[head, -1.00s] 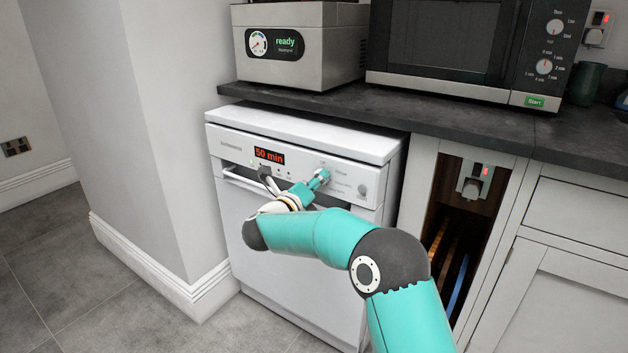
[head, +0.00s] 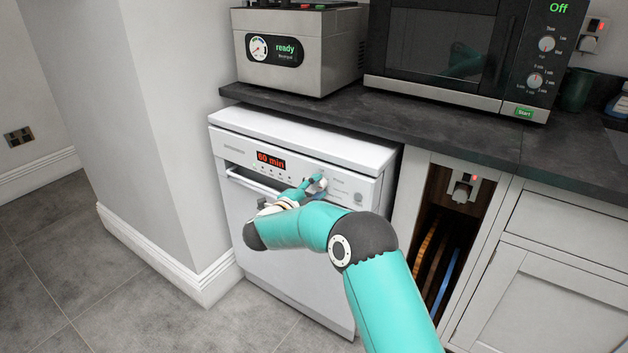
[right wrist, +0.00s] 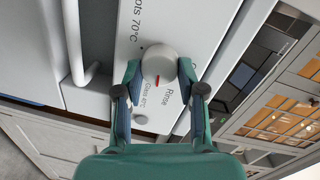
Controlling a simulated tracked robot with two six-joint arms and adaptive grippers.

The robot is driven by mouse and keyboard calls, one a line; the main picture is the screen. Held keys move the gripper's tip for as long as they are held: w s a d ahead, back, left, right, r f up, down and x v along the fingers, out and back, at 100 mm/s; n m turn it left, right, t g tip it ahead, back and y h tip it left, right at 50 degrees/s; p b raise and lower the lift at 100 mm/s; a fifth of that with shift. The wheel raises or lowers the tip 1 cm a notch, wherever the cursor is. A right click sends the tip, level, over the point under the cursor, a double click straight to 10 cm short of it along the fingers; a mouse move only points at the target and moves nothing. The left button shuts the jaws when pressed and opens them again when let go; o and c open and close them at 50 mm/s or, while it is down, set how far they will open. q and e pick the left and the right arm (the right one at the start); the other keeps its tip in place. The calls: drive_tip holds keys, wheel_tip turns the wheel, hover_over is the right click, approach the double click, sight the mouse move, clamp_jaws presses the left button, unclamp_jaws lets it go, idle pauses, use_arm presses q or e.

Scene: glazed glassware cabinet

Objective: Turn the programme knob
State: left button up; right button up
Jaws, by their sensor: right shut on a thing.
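The white dishwasher (head: 290,270) stands under the dark worktop, and its red display (head: 271,160) reads 60 min. The programme knob (right wrist: 159,62) is a round pale grey knob with a red mark, on the white control panel (right wrist: 205,35). The red mark lies on the lower part of the knob in the right wrist view, on the side of the printed words "Glass 40°C" and "Rinse". My right gripper (right wrist: 160,70) is shut on the knob, one finger on each side. In the head view the right gripper (head: 317,184) largely hides the knob. My left gripper is not in view.
A door handle bar (head: 252,181) runs left of my gripper. A smaller round button (head: 358,198) sits right of it on the panel. A steel appliance reading "ready" (head: 297,55) and a microwave (head: 450,55) stand on the worktop (head: 420,125). An open narrow compartment (head: 445,235) is to the right.

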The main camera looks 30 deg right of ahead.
drive_tip(key=n+p, duration=0.4)
drive_tip(key=shift+r+g, duration=0.15)
drive_tip(key=shift+g, duration=0.25)
drive_tip(key=n+p, duration=0.3)
drive_tip(key=shift+n+g+h, duration=0.3)
drive_tip(key=n+p, duration=0.1)
drive_tip(key=n, duration=0.2)
drive_tip(key=shift+f+p, duration=0.35)
drive_tip(key=shift+p, duration=0.05)
drive_tip(key=n, duration=0.2)
drive_tip(key=n+p, duration=0.1)
drive_tip(key=n, duration=0.1)
drive_tip(key=shift+f+g+h, duration=0.25)
drive_tip(key=shift+g+h, duration=0.05)
drive_tip(key=shift+g, duration=0.1)
drive_tip(key=shift+n, duration=0.3)
drive_tip(key=o, duration=1.2)
drive_tip(key=shift+w, duration=0.1)
drive_tip(key=shift+c, duration=0.2)
drive_tip(key=shift+r, duration=0.2)
drive_tip(key=shift+a, duration=0.15)
